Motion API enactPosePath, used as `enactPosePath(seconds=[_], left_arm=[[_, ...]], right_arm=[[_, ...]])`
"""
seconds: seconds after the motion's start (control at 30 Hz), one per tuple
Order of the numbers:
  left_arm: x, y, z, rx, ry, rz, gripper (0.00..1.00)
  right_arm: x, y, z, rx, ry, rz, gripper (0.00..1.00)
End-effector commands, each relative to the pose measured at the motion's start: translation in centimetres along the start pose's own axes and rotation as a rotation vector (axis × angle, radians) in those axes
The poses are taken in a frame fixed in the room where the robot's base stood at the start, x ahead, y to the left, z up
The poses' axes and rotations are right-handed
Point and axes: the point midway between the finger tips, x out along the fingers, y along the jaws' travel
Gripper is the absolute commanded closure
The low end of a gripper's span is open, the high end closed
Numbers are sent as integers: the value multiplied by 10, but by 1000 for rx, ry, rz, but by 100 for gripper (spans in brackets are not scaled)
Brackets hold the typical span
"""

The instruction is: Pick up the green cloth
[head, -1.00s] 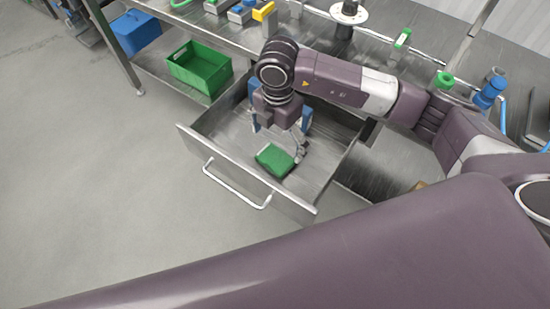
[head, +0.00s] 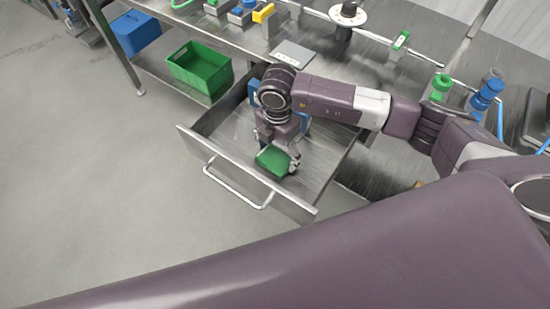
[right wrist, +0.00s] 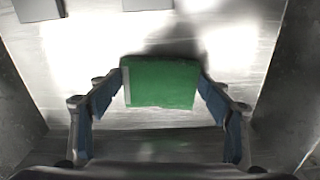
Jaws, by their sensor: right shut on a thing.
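The green cloth (head: 272,161) is a folded rectangular block inside the open metal drawer (head: 235,176). In the right wrist view the cloth (right wrist: 160,83) shows a pale strip along its left edge. My right gripper (head: 277,158) reaches down into the drawer from above. Its fingers are on both sides of the cloth in the right wrist view (right wrist: 161,84), shut on it. I cannot tell whether the cloth is clear of the drawer floor. My left gripper is not in view.
The drawer's walls stand close around my right gripper, with its handle (head: 238,188) at the front. A green crate (head: 199,72) and a blue box (head: 137,33) sit on the lower shelf. The tabletop above holds several items, including a white scale-like plate (head: 293,54).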

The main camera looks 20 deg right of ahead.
Motion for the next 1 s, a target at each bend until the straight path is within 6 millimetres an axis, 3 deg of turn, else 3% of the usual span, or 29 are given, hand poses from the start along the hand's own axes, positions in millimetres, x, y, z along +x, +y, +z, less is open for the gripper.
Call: enactPosePath(seconds=[0.33,0.53,0.67,1.0], left_arm=[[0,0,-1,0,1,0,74],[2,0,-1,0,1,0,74],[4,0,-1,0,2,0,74],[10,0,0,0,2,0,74]], right_arm=[[-3,0,0,0,0,1,52],[-23,1,0,0,-1,4,52],[-50,2,1,-1,-1,7,52],[-147,2,0,-1,-2,7,52]])
